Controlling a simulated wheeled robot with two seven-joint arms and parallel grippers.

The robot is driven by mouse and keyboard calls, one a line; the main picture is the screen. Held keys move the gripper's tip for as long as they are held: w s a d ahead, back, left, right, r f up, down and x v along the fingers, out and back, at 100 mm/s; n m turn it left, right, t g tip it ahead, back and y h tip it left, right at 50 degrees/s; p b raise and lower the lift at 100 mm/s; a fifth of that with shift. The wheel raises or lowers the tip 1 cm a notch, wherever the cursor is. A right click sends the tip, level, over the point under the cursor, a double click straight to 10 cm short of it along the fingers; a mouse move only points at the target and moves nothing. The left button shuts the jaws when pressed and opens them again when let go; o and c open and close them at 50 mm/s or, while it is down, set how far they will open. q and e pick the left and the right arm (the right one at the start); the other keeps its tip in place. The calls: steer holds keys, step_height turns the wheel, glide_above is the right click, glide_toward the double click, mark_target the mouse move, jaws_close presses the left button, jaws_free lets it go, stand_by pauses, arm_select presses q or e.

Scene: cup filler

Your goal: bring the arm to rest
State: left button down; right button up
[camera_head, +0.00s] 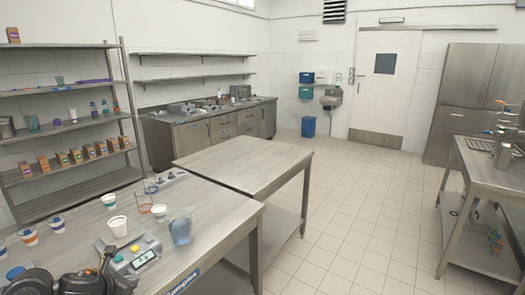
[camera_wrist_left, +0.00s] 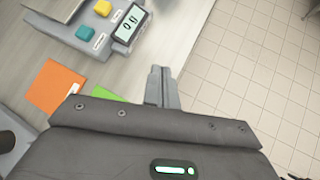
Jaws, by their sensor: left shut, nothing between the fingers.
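My left gripper (camera_head: 106,256) is low at the left in the head view, beside the grey scale (camera_head: 135,253) at the table's front edge. In the left wrist view the gripper's fingers (camera_wrist_left: 161,76) are together, with nothing between them. They are over the edge of the table (camera_wrist_left: 178,40), with floor tiles to the right. The scale (camera_wrist_left: 100,22) also shows there, with its display and a yellow and a teal button. My right gripper is not in view.
Several white cups (camera_head: 118,226) and a bluish translucent jug (camera_head: 181,228) stand on the table (camera_head: 225,212). An orange card (camera_wrist_left: 55,87) and a green card (camera_wrist_left: 106,94) lie near the gripper. Open tiled floor (camera_head: 345,220) lies to the right.

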arm_select(q)
steer(key=s+d+f+n, duration=0.8)
steer(key=s+d+n, duration=0.4)
steer(key=n, duration=0.4)
steer(key=s+f+n+g, duration=0.3)
steer(key=s+n, duration=0.8)
steer(key=s+f+n+g, duration=0.3)
steer(key=s+n, duration=0.8)
steer(key=n, duration=0.1)
step_height(320, 180, down, 25)
steer(key=d+m+g, duration=0.1)
steer(key=g, duration=0.1)
steer(key=s+a+f+y, duration=0.1)
steer(key=s+a+f, duration=0.2)
steer(key=s+f, duration=1.4)
steer(key=shift+g, duration=0.4)
